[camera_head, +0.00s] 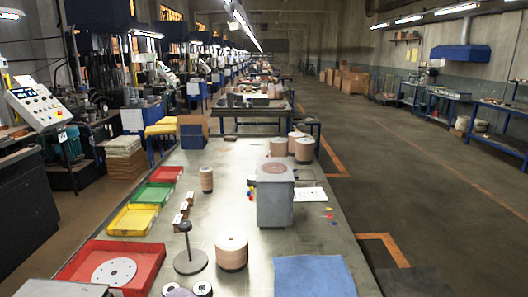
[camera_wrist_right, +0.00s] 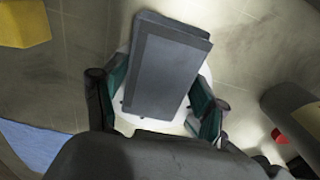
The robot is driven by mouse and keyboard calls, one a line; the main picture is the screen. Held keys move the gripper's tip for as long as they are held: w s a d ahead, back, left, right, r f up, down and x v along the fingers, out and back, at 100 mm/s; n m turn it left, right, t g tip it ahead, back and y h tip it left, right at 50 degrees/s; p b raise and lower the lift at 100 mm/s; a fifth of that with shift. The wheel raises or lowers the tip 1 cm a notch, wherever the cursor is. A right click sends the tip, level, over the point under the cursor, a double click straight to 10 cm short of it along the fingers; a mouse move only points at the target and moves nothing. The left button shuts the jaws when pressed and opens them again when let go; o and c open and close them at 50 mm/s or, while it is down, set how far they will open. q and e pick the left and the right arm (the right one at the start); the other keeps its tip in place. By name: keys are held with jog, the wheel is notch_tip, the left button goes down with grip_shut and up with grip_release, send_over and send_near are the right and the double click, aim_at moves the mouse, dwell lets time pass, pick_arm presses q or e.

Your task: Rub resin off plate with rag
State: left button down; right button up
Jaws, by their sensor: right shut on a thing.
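A flat blue cloth (camera_head: 313,276), which looks like the rag, lies on the metal table at the bottom of the head view. A blue patch (camera_wrist_right: 28,143) shows at the lower left of the right wrist view. My right gripper (camera_wrist_right: 160,100) appears only in the right wrist view. Its green-padded fingers are closed on a dark grey slab (camera_wrist_right: 165,62); I cannot tell what it is. A white rounded surface (camera_wrist_right: 150,122) shows behind the slab. A grey box (camera_head: 277,205) with a reddish round patch on top stands on the table. I cannot identify the resin plate with certainty. My left gripper is out of view.
Red (camera_head: 152,258), yellow (camera_head: 127,220) and green (camera_head: 156,194) trays line the table's left edge; the red one holds a white disc (camera_head: 114,271). A post on a round base (camera_head: 190,263) and a disc stack (camera_head: 231,252) stand nearby.

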jog(key=shift+w+a+f, duration=0.1)
jog(key=shift+w, duration=1.8)
jog(key=shift+w+a, duration=0.15)
jog(key=shift+w, duration=1.6)
jog(key=shift+s+d+f, duration=0.1)
jog(key=shift+s, duration=1.45)
jog(key=shift+s+d+f, duration=0.1)
jog(key=shift+s, duration=1.45)
jog(key=shift+s+d+r, duration=0.1)
jog(key=shift+s, duration=0.55)
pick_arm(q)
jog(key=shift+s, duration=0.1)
pick_arm(e)
jog(key=shift+w+r, duration=0.15)
jog(key=shift+w, duration=0.65)
jog(key=shift+w+a, duration=0.2)
jog(key=shift+w, duration=2.7)
